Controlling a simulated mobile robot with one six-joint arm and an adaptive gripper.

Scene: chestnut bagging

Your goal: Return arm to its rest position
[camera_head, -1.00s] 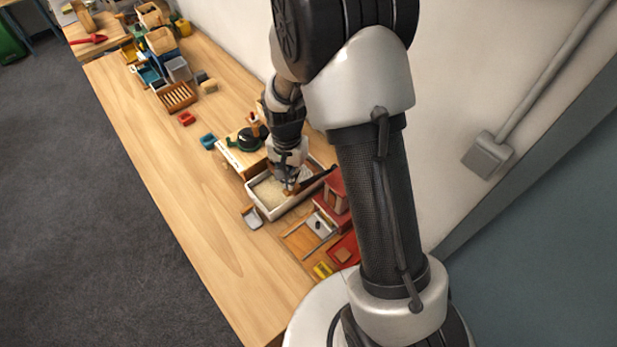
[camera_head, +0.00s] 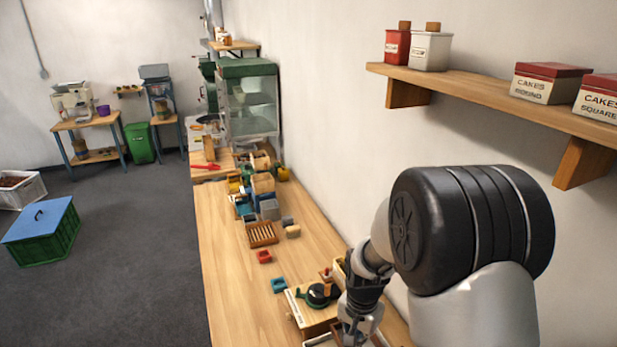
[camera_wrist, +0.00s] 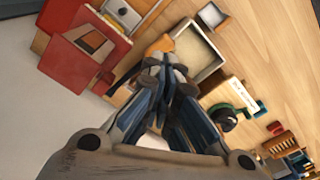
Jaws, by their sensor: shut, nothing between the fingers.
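My gripper (camera_wrist: 165,62) shows from behind in the wrist view, its fingers together and holding nothing. It hangs over the worktop beside a pale-rimmed tray (camera_wrist: 214,66) with whitish contents; the fingers overlap part of the tray in this view. In the head view my arm comes in from the lower right. Its wrist points down at the bottom edge, where the fingertips are cut off. The gap between fingertips and tray cannot be told.
The wooden worktop (camera_head: 225,262) has bare room along its left side. A red box (camera_wrist: 72,62) is near my gripper. A box with a green round top (camera_head: 318,296) stands close to my wrist. A wall shelf (camera_head: 480,97) with tins is above my arm.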

